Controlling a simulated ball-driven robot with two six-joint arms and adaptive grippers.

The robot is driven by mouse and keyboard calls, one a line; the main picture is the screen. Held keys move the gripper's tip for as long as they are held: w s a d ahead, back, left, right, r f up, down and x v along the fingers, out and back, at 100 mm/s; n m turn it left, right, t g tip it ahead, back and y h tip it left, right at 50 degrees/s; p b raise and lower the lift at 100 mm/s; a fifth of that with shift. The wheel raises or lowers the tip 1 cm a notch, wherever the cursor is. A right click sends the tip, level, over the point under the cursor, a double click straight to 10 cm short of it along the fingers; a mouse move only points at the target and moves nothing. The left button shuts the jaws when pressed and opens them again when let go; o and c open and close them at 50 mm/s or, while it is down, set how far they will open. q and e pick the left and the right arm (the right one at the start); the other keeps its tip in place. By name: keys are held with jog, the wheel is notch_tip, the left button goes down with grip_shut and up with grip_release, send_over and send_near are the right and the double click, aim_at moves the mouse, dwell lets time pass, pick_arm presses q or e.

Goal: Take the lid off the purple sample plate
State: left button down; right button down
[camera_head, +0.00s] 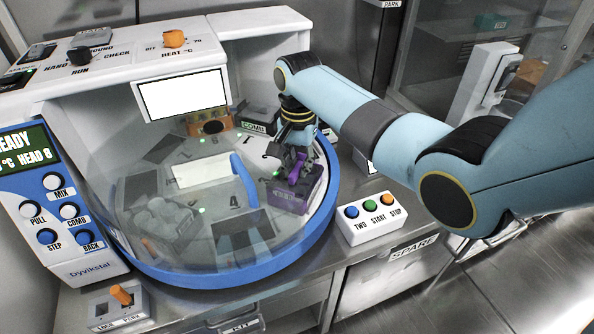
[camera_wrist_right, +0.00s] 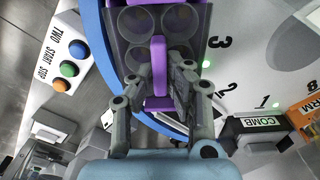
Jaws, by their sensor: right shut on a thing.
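The purple sample plate (camera_head: 290,201) sits near the right rim of the round machine deck. In the right wrist view its top (camera_wrist_right: 136,22) shows large round wells, with a purple edge strip at one side. A purple upright grip (camera_wrist_right: 158,62), which looks like the lid's handle, rises from its middle. My right gripper (camera_head: 299,158) is above the plate, with its fingers shut on this purple grip. I cannot tell whether the lid is seated or raised, as the fingers hide part of it. My left gripper is not in view.
A clear dome with a blue handle (camera_head: 244,181) covers much of the deck to the left. The blue deck rim (camera_head: 322,225) runs close to the plate. A button box (camera_head: 374,218) stands to the right. The white console (camera_head: 120,62) rises behind.

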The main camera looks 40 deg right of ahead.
jog(key=shift+s+f, duration=0.25)
jog(key=shift+s, duration=0.1)
jog(key=shift+w+r, duration=0.1)
jog(key=shift+r, duration=0.15)
jog(key=r, duration=0.3)
jog(key=shift+s+d+r, duration=0.3)
jog(key=shift+d+r, duration=0.1)
jog(key=s+d+r, duration=0.5)
jog(key=s+r, duration=0.1)
jog(key=s, duration=0.3)
jog(key=shift+r+b, duration=0.3)
jog(key=shift+r, duration=0.1)
jog(key=shift+d+r, duration=0.1)
notch_tip(320, 180, up, 4)
jog(key=p, duration=0.5)
jog(key=shift+s, duration=0.1)
